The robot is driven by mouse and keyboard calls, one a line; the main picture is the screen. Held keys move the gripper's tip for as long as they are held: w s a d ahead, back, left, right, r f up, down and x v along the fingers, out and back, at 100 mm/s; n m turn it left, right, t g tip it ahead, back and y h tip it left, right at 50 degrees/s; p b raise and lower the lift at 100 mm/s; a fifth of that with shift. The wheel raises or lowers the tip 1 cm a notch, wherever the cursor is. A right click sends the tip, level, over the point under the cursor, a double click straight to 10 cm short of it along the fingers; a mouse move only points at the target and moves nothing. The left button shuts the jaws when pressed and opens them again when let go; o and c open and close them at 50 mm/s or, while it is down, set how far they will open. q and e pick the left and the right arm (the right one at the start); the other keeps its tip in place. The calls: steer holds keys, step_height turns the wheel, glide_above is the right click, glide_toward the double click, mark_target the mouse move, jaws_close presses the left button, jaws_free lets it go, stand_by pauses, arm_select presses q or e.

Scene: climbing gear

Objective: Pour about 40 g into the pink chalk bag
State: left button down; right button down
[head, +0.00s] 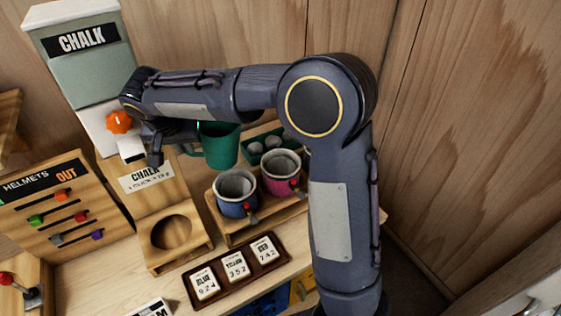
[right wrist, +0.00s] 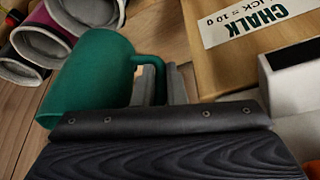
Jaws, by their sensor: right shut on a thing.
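The pink chalk bag (head: 281,184) stands in a wooden rack, with its pale grey inside facing up. A blue chalk bag (head: 236,208) stands beside it on the left. My right gripper (head: 168,146) is shut on the handle of a green mug (head: 221,148), between the chalk dispenser (head: 85,75) and the bags. In the head view the mug looks roughly upright; its contents are hidden. The right wrist view also shows the mug (right wrist: 92,72), with my fingers (right wrist: 160,88) at its handle. My left gripper is not in view.
The dispenser has an orange knob (head: 119,122) and a wooden stand with a round hole (head: 172,262). A green tray of grey balls (head: 255,159) lies behind the bags. A brown card tray (head: 268,264) lies in front. A helmets board (head: 48,212) stands at left.

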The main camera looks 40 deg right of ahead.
mark_target(236, 151)
steer(key=d+y, duration=0.1)
steer(key=s+d+r+t+y, duration=0.1)
steer(key=y, duration=0.1)
steer(key=d+m+y, duration=0.1)
steer(key=d, duration=0.1)
steer(key=shift+s+r+t, duration=0.3)
steer(key=shift+r+t, duration=0.1)
steer(key=shift+s+d+r+y, duration=0.15)
steer(key=shift+s+d+y, duration=0.2)
steer(key=shift+d+y, duration=0.15)
steer(key=shift+s+d+r+m+t+y, duration=0.2)
steer(key=shift+d+m+t+y, duration=0.1)
steer(key=shift+d+t+y, duration=0.35)
steer(key=d+y+b, duration=0.1)
steer(key=s+d+t+y+b, duration=0.1)
steer(key=y, duration=0.1)
steer(key=d+m+t+y+b, duration=0.1)
steer(key=d+b, duration=0.1)
steer(key=shift+s, duration=0.25)
steer(key=shift+s+d+r+y+b, duration=0.15)
steer(key=shift+y+b, duration=0.1)
steer(key=shift+b, duration=0.2)
steer(key=shift+r, duration=0.25)
steer(key=shift+d, duration=0.1)
